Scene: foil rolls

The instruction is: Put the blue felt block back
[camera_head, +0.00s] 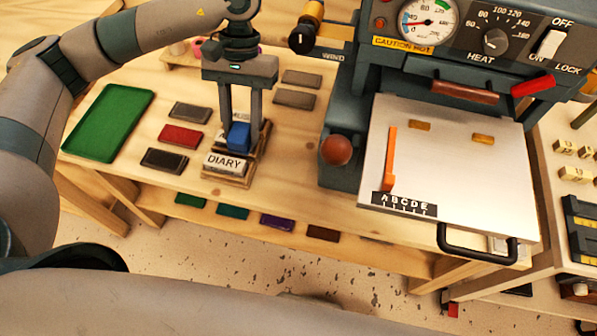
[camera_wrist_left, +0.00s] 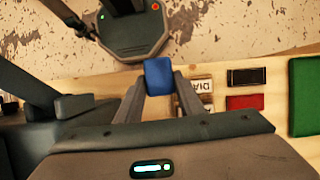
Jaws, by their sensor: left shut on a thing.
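The blue felt block (camera_head: 239,136) is between the fingers of my left gripper (camera_head: 240,128) in the head view. The gripper points down and is shut on it. In the left wrist view the blue block (camera_wrist_left: 159,76) sits between the two fingertips of the left gripper (camera_wrist_left: 158,84). Below it in the head view is a small wooden stand (camera_head: 229,181) with a white DIARY label (camera_head: 225,163). I cannot tell whether the block touches the stand. My right gripper is not in view.
A green tray (camera_head: 109,122) and grey, red (camera_head: 181,136) and black (camera_head: 164,160) pads lie left of the stand. Grey pads (camera_head: 294,99) lie to its right. The hot press (camera_head: 448,150) with its red-brown knob (camera_head: 337,150) stands farther right. The table's front edge is close.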

